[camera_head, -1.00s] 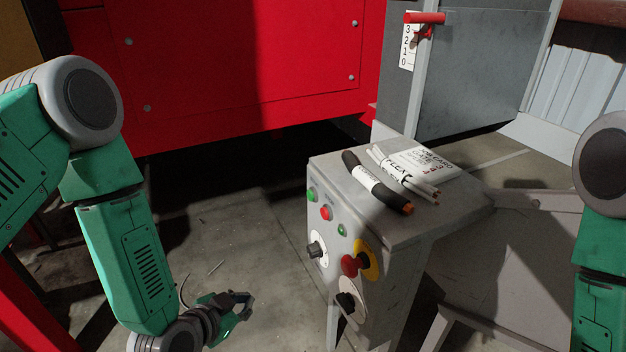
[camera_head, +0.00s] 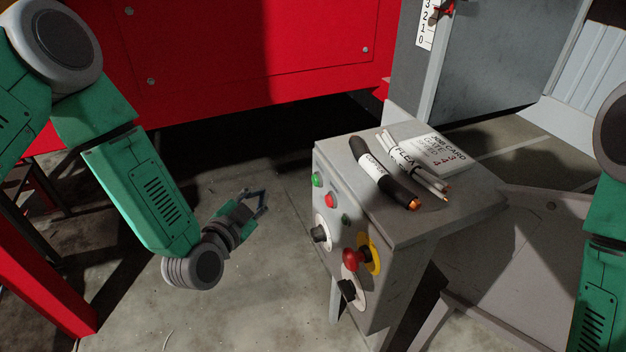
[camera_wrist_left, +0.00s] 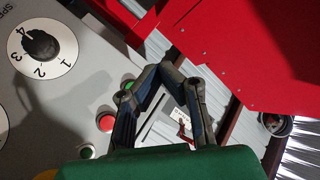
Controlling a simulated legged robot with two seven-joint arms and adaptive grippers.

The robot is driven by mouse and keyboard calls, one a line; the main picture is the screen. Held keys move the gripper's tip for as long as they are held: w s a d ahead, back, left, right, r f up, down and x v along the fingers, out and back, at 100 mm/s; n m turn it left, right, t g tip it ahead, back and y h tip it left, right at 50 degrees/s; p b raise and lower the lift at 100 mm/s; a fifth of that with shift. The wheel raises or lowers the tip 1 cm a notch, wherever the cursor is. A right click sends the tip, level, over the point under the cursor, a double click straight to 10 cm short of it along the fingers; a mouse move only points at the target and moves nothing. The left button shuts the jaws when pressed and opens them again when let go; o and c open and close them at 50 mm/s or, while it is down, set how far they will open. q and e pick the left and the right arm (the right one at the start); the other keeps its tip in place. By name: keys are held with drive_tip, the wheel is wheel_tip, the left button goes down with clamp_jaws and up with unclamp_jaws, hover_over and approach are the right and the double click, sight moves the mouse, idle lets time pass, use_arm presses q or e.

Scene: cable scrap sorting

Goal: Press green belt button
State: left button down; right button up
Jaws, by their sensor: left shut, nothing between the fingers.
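A grey control box (camera_head: 400,219) stands right of centre in the head view. Its front panel carries a green button (camera_head: 317,180) at the upper left, a red button (camera_head: 329,200) and a smaller green button (camera_head: 346,220). No label says which is for the belt. My left gripper (camera_head: 263,200) is shut and empty, left of the panel and apart from it in the head view. In the left wrist view its fingers (camera_wrist_left: 165,70) meet at the tips, and the left finger partly covers a green button (camera_wrist_left: 128,85). The red button (camera_wrist_left: 106,121) shows beside it. My right gripper is out of view.
The panel also has black knobs (camera_head: 320,233) and a red mushroom button (camera_head: 352,258) on a yellow plate. A red machine (camera_head: 230,60) stands behind. Floor left of the box is open.

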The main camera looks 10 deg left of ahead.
sight(316, 180)
use_arm(q)
drive_tip(key=w+d+b, duration=0.1)
drive_tip(key=w+d, duration=0.4)
drive_tip(key=d, duration=0.2)
drive_tip(key=shift+d+b, duration=0.25)
drive_tip(key=shift+b, duration=0.15)
drive_tip(key=shift+d, duration=0.1)
idle(1.1)
drive_tip(key=shift+w+d+r, duration=0.1)
drive_tip(key=shift+d, duration=0.2)
drive_tip(key=shift+w+d, duration=0.25)
drive_tip(key=shift+d, duration=0.1)
idle(0.7)
drive_tip(key=shift+a, duration=0.15)
drive_tip(key=shift+s+a+p, duration=0.4)
drive_tip(key=shift+s+a, duration=0.05)
drive_tip(key=shift+a, duration=0.1)
idle(0.3)
